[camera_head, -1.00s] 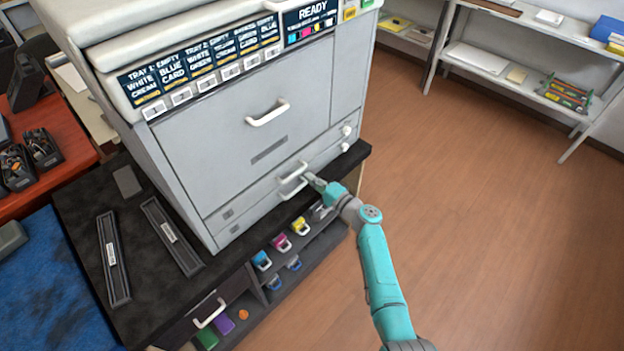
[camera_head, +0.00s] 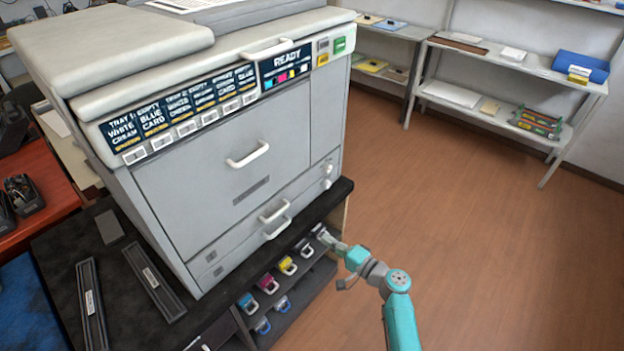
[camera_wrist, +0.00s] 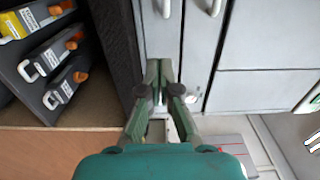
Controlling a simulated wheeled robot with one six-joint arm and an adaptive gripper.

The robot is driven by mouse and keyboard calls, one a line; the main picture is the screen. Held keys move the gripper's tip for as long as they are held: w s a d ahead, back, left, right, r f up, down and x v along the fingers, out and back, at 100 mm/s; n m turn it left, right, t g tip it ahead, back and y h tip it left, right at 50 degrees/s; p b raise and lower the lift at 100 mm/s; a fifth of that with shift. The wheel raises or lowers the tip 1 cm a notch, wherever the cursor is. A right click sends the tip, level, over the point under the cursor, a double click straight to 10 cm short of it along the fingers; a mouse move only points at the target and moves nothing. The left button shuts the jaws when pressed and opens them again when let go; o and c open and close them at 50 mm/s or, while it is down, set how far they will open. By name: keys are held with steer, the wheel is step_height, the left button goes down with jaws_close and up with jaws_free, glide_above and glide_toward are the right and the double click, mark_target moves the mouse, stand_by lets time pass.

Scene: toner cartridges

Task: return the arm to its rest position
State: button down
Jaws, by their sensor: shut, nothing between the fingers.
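My teal arm reaches up from the bottom right in the head view, and my gripper (camera_head: 325,238) is near the front right edge of the dark printer stand (camera_head: 343,190). In the wrist view my gripper (camera_wrist: 159,68) shows its two fingers close together, shut and empty. Beyond the fingertips is the grey front of the printer (camera_wrist: 205,55). I cannot tell the exact gap between the fingers and the printer or stand. Part of the arm is cut off by the frame's lower edge.
The printer (camera_head: 215,160) shows READY and its drawers look shut. Toner cartridges with blue, magenta and yellow labels (camera_head: 268,284) sit on the shelf below, close to my gripper. The floor (camera_head: 480,210) to the right is clear. Metal shelves (camera_head: 560,135) stand at the back right.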

steer(key=s+d+f+h, duration=0.1)
steer(key=s+f+h, duration=0.4)
steer(key=s+f, duration=0.8)
steer(key=s+d+n+g+h, duration=0.1)
steer(key=s+d+h, duration=0.1)
steer(key=s, duration=0.7)
steer(key=s+d+n+h, duration=0.1)
steer(key=s+d+h, duration=0.1)
steer(key=s, duration=0.7)
steer(key=s+d+r+n+h, duration=0.2)
steer(key=s+d+r+h, duration=0.15)
steer(key=s+r, duration=0.75)
steer(key=s+r+n+t, duration=0.1)
steer(key=s+r+n, duration=0.1)
steer(key=s+r, duration=0.3)
steer(key=s+r+n+t, duration=0.2)
steer(key=s+r, duration=0.3)
steer(key=r, duration=0.5)
steer(key=shift+s+d+r+n, duration=0.3)
steer(key=shift+d+r+n, duration=0.05)
steer(key=shift+n, duration=0.15)
